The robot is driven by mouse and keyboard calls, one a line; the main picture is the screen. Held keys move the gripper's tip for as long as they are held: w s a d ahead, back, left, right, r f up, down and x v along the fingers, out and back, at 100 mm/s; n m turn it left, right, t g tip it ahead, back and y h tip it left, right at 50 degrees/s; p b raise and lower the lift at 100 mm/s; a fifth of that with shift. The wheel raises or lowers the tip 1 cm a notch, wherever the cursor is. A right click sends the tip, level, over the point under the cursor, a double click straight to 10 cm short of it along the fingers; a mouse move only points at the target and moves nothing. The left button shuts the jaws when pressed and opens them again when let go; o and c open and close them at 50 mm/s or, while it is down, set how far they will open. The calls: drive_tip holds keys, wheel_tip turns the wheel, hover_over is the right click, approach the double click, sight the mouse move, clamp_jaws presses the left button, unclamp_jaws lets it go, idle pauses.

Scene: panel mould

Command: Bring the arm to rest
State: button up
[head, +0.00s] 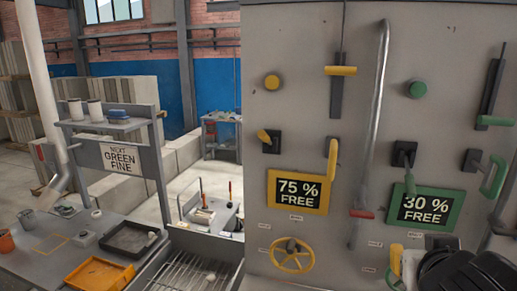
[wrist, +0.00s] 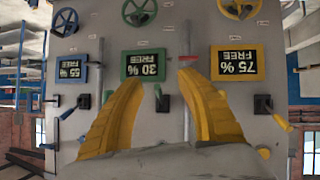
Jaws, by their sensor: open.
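My gripper (wrist: 160,78) shows in the wrist view as two yellow fingers, spread apart with nothing between them. The wrist picture is upside down, and the fingers point toward the grey panel (wrist: 110,25). In the head view, dark parts of my arm (head: 470,272) are at the bottom right corner, in front of the panel's lower right. A yellow piece beside them looks like a finger of my gripper; the rest of the gripper is cut off or hidden there. I cannot tell the exact gap between the fingers and the panel.
The panel carries a yellow 75 % sign (head: 298,192), a green 30 % sign (head: 427,209), a yellow handwheel (head: 292,256), several levers and a tall pipe (head: 371,130) with a red handle. At left, a bench holds a black tray (head: 128,239) and an orange tray (head: 99,275).

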drive_tip(key=a+f+n+g+y+b, duration=0.1)
drive_tip(key=a+f+b, duration=0.1)
drive_tip(key=f+b, duration=0.6)
drive_tip(key=a+f+n+g+y+b, duration=0.1)
drive_tip(key=f+b, duration=0.8)
drive_tip(key=f, duration=1.1)
drive_tip(key=a+f+n+g+y+b, duration=0.1)
drive_tip(key=a+f+y+b, duration=0.2)
drive_tip(key=f+b, duration=0.5)
wheel_tip(320, 180, down, 6)
drive_tip(key=shift+s+a+f+g, duration=0.1)
drive_tip(key=shift+s+a+g, duration=0.2)
drive_tip(key=shift+a, duration=0.6)
